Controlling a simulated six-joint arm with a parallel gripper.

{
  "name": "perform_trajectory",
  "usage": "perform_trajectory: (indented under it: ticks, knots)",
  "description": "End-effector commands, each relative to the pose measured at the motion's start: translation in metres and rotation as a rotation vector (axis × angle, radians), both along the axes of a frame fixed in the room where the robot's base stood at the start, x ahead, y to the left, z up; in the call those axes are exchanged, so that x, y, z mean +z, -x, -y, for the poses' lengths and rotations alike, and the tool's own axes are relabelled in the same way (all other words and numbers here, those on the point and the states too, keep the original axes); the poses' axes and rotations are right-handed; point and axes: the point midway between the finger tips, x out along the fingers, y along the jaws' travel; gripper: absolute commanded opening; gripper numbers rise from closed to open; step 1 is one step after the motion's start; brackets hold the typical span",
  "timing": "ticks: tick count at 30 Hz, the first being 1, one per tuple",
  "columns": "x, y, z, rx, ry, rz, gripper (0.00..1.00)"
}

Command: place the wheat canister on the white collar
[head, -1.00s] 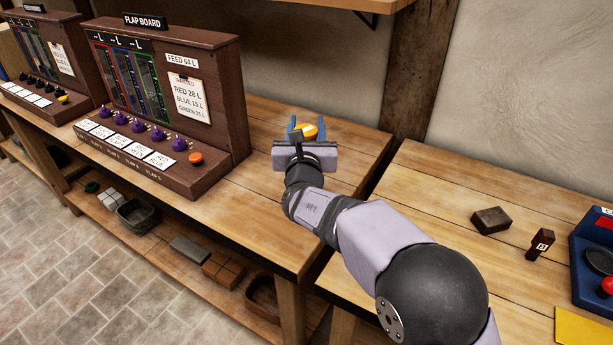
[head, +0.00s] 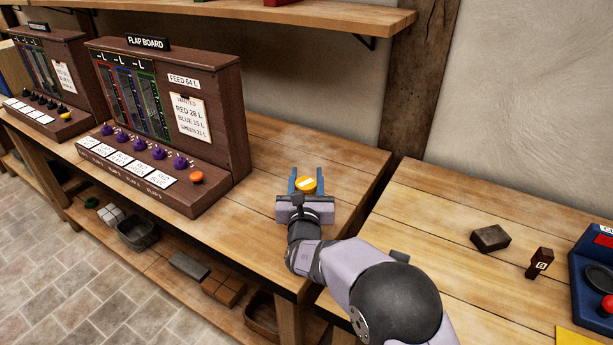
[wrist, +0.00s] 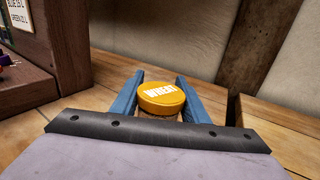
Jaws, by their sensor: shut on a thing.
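The wheat canister (head: 306,184) has a yellow-orange lid with a white label. In the wrist view its lid (wrist: 161,95) reads "WHEAT", and the body below is mostly hidden by my gripper. My gripper (head: 306,173) has blue fingers and is shut on the canister, one finger on each side. They are over the right part of the flap board's bench; whether the canister touches the wood I cannot tell. The canister looks upright. I see no white collar in either view.
The brown flap board (head: 170,110) with purple knobs stands to the left of my gripper. A wall shelf (head: 250,17) runs above the bench. A gap separates the right bench (head: 450,260), which holds a dark brown block (head: 490,238) and a blue device (head: 592,275).

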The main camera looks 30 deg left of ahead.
Motion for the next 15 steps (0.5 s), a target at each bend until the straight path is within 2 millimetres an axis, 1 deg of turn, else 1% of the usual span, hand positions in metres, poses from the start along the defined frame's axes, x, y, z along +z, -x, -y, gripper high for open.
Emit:
perform_trajectory:
  ticks: [7,13,14,15]
  knots:
    - [0.0009,-0.0002,-0.0002,0.0,-0.004,0.003,0.13]
    - [-0.0032,-0.0002,-0.0002,0.0,-0.004,0.003,0.13]
    - [-0.0041,-0.0001,0.0,0.0,-0.002,0.001,0.43]
    - [-0.0031,-0.0001,0.0,0.0,-0.002,0.001,0.53]
